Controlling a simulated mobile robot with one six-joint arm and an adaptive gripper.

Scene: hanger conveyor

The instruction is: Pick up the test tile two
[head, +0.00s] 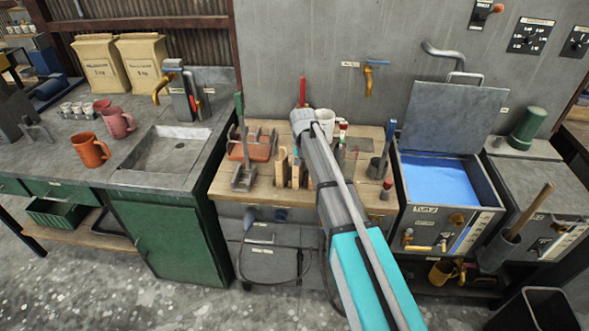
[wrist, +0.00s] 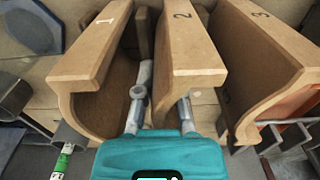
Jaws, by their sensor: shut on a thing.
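Test tile two (wrist: 184,50) is a tan, curved-profile tile marked "2", standing upright in the middle of the wrist view. Similar tiles marked "1" (wrist: 92,50) and "3" (wrist: 262,50) stand on its left and right. My gripper (wrist: 164,100) has one finger on each side of tile two and is shut on it. Its left finger reaches into the gap beside tile one. The lower part of tile two is hidden behind the teal gripper body. In the head view, tan tiles (head: 281,167) show on the wooden bench, partly hidden by my arm.
A sink (head: 168,152) and orange mug (head: 90,150) are at left. An open tank with blue contents (head: 440,180) stands at right. Metal racks crowd the tiles' front.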

